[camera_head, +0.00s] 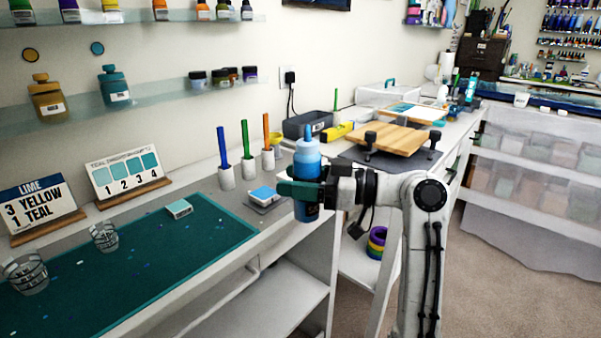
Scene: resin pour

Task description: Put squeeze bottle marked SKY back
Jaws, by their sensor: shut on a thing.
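A blue squeeze bottle (307,160) with a pale cap is upright in my gripper (304,190), in front of the counter's front edge. My gripper is shut around its middle. Part of a dark label shows low on the bottle, but I cannot read its marking. A yellow bottle (47,101) and a teal bottle (115,92) stand on the lower wall shelf (155,95) at the left, beneath matching colour discs on the wall.
A green mat (130,262) holds two clear cups (103,236) and a small box (179,209). A wooden board (388,138) lies farther right. Carpet (490,285) is open at right.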

